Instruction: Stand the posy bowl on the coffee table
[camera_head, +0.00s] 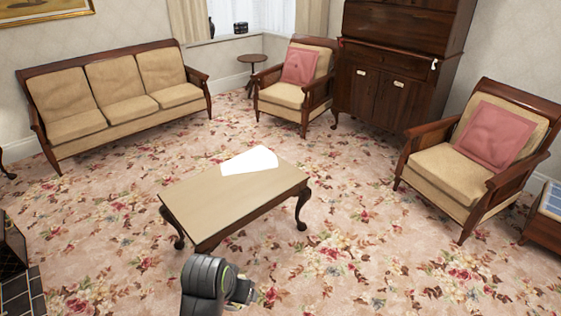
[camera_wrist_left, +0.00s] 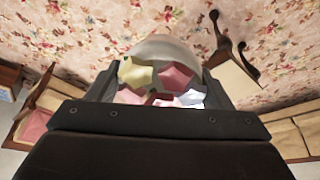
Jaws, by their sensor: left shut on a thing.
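The posy bowl (camera_wrist_left: 160,48) is a clear, rounded bowl with yellow, pink and white pieces in it. In the left wrist view it sits between the fingers of my left gripper (camera_wrist_left: 160,82), which is shut on it. The coffee table (camera_head: 222,196) has a pale top and dark curved legs, and stands mid-floor in the head view. A corner of it also shows at the right of the left wrist view (camera_wrist_left: 232,82). In the head view, part of my arm is at the bottom, in front of the table. The bowl and my right gripper are not seen there.
A bright white patch (camera_head: 250,161) lies at the table's far edge; I cannot tell whether it is paper or light. A sofa (camera_head: 110,100), two armchairs (camera_head: 298,80) (camera_head: 470,160) and a dark cabinet (camera_head: 385,75) stand around. The flowered carpet is clear around the table.

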